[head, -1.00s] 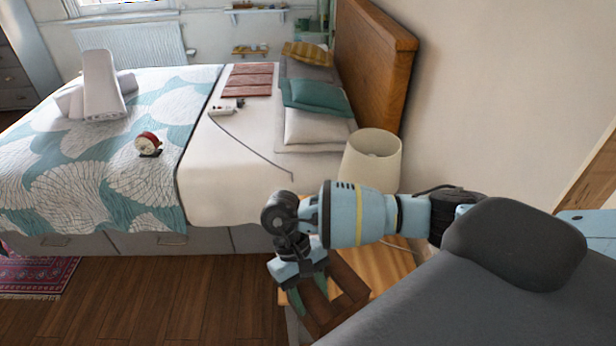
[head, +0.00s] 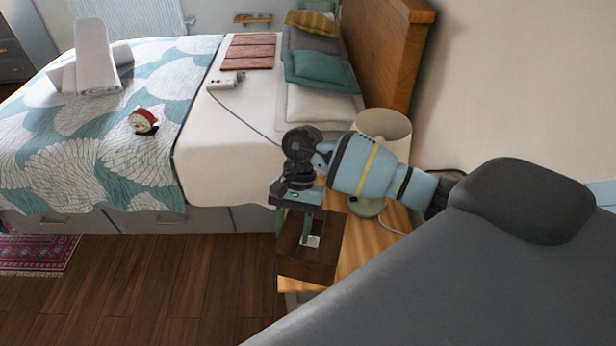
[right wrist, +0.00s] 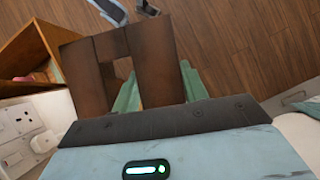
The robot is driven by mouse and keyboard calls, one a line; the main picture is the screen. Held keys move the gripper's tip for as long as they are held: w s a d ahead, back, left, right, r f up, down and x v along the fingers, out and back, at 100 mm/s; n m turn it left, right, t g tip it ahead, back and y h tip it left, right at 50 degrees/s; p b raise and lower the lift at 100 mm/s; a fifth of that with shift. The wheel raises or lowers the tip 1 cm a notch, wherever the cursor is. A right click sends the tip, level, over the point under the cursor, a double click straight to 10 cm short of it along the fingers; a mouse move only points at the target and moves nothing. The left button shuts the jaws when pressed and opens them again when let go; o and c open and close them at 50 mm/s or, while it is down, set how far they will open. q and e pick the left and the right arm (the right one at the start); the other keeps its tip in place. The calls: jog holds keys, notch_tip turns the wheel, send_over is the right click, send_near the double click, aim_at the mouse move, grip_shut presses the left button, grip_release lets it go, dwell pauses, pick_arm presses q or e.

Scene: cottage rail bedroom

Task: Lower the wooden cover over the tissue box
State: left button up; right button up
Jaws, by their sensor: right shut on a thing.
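The dark brown wooden cover (head: 322,262) is in my right gripper (head: 303,226), over the front end of the wooden nightstand. It also shows in the right wrist view (right wrist: 155,60), with an opening in it between the green fingers (right wrist: 188,82). My right gripper is shut on the cover from above. In the head view a small pale patch (head: 312,241) shows at the cover's opening; I cannot tell whether it is tissue. The tissue box is otherwise hidden. I cannot tell whether the cover touches the nightstand. My left gripper is not in view.
The nightstand (head: 362,262) has a lamp with a cream shade (head: 385,124) and green base close behind my right wrist. The bed (head: 230,165) stands to the left, holding a red clock (head: 143,120) and a game controller (head: 225,83). Wooden floor (head: 170,290) lies in front.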

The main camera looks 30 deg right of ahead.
jog(key=w+d+m+t, duration=0.1)
jog(key=m, duration=0.1)
jog(key=w+d+m+y, duration=0.1)
jog(key=w+m, duration=0.1)
jog(key=w+d+m+t, duration=0.1)
jog(key=m, duration=0.1)
jog(key=shift+w+r+t, duration=0.25)
jog(key=shift+r+t, duration=0.05)
jog(key=shift+r, duration=0.1)
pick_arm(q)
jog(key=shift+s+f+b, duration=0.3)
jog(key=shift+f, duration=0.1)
pick_arm(e)
jog(key=w+d+r+m+t, duration=0.1)
jog(key=w+d+m+t, duration=0.3)
jog(key=d+m, duration=0.3)
jog(key=shift+w+d+r+m, duration=0.2)
jog(key=shift+w+m, duration=0.2)
jog(key=shift+m, duration=0.4)
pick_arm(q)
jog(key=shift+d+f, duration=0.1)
